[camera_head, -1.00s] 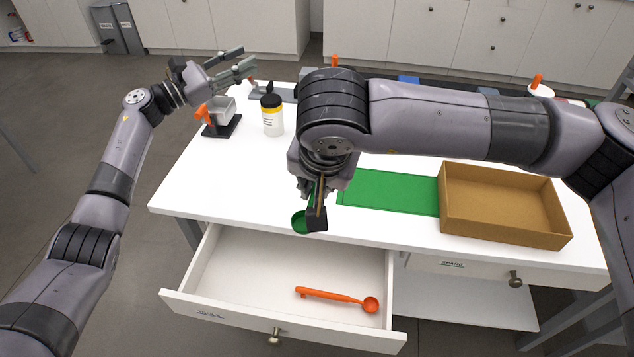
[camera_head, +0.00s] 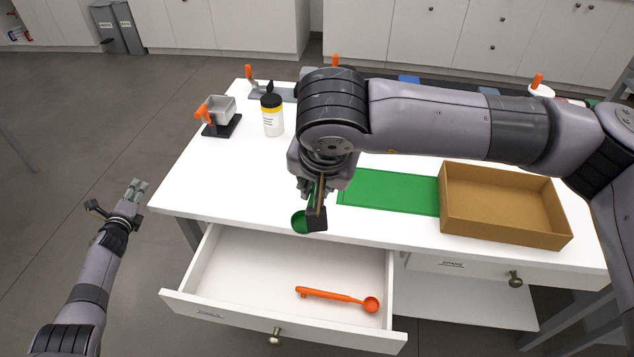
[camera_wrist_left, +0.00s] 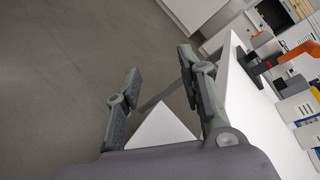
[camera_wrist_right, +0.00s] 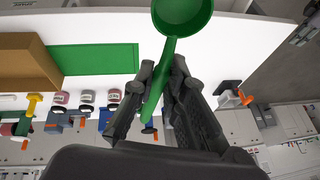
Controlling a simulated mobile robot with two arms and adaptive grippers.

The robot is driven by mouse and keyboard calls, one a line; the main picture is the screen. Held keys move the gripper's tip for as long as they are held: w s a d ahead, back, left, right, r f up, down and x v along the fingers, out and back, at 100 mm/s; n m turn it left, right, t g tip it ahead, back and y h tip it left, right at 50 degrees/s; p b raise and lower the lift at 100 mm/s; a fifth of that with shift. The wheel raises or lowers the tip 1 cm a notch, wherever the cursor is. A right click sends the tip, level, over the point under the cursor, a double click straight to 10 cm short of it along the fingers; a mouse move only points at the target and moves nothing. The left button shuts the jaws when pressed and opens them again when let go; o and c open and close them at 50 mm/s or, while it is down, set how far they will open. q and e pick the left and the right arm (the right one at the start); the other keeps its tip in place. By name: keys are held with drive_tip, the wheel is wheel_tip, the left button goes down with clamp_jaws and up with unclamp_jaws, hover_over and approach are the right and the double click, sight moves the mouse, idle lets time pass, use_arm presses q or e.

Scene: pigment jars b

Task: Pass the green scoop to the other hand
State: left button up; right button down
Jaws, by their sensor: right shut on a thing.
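The green scoop (camera_head: 300,222) is held in my right gripper (camera_head: 317,205) above the front edge of the white table, over the open drawer's back. In the right wrist view the scoop's bowl (camera_wrist_right: 182,14) points away from my right gripper (camera_wrist_right: 163,95), and the handle lies between its shut fingers. Most of the handle is hidden in the head view. My left gripper (camera_head: 115,205) is open and empty, off the left side of the table above the floor, well apart from the scoop. In the left wrist view its fingers (camera_wrist_left: 160,95) stand wide apart.
An open drawer (camera_head: 250,270) holds an orange scoop (camera_head: 340,297). On the table are a green mat (camera_head: 390,192), a cardboard box (camera_head: 505,235), a yellow-banded jar (camera_head: 272,118) and a grey cup on a black stand (camera_head: 222,125). The table's left front is clear.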

use_arm(q)
drive_tip(key=s+d+f+n+g+h, duration=0.1)
drive_tip(key=s+d+f+n+g, duration=0.45)
drive_tip(key=s+f, duration=0.85)
drive_tip(key=s+d+f+n+g, duration=0.2)
drive_tip(key=s+d+f+n, duration=0.5)
drive_tip(key=s+f, duration=0.7)
drive_tip(key=s+d+f+n+g+h, duration=0.1)
drive_tip(key=s+d+f+n+g, duration=0.2)
drive_tip(key=s+d+f, duration=0.3)
drive_tip(key=s+d+f+n+g+h, duration=0.2)
drive_tip(key=s+d+f, duration=0.4)
drive_tip(key=s+d, duration=1)
drive_tip(key=s+n+g, duration=0.1)
drive_tip(key=s+n, duration=0.1)
drive_tip(key=s, duration=0.4)
drive_tip(key=shift+f, duration=0.15)
